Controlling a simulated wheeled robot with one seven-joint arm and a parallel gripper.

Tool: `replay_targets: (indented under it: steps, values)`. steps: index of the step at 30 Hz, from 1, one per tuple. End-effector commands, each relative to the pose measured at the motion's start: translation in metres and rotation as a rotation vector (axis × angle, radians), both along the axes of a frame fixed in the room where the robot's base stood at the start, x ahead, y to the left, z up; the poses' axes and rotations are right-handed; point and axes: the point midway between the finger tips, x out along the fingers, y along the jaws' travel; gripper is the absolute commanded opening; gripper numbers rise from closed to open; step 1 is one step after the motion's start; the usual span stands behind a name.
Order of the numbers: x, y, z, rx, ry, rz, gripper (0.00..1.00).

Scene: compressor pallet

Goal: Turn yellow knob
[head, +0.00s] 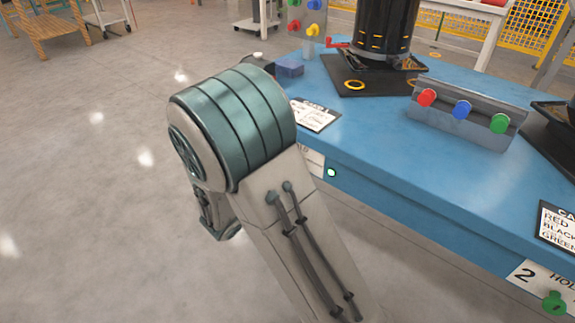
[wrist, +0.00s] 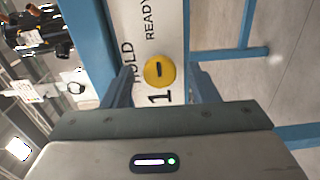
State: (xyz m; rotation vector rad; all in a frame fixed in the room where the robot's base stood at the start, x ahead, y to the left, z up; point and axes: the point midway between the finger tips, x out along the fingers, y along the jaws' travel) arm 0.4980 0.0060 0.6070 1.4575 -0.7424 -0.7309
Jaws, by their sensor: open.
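The round yellow knob (wrist: 159,71) sits on a white plate (wrist: 160,25) marked HOLD, READY and 1, which appears turned sideways in the wrist view. A short dark mark shows on the knob's face. My gripper (wrist: 159,84) is open, with one finger on each side of the knob in the picture. No contact is visible, and I cannot tell how far the fingertips are from the knob in depth. In the head view my arm hides the gripper and the knob; only the end of a white plate (head: 312,161) shows beside the arm.
A blue pallet (head: 400,160) carries a black compressor (head: 385,35) and a box (head: 465,115) with red, blue and green buttons. A second plate (head: 525,275), marked 2, has a green knob (head: 553,303). A small green light (head: 331,172) is on the pallet's side. Open floor lies left.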

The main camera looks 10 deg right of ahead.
Motion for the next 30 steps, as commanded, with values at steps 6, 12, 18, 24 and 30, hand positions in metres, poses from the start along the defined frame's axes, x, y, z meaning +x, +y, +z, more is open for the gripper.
replay_targets:
  steps: [6, 12, 18, 24, 30]
  values:
    - [-0.021, 0.032, 0.003, -0.001, 0.003, 0.006, 0.54]
    - [-0.049, 0.07, 0.003, -0.001, 0.002, 0.007, 0.54]
    - [-0.069, 0.097, 0.002, -0.001, 0.001, 0.005, 0.54]
    - [-0.078, 0.108, 0.001, 0.0, 0.0, 0.002, 0.54]
    - [-0.078, 0.109, 0.0, 0.001, -0.001, 0.001, 0.54]
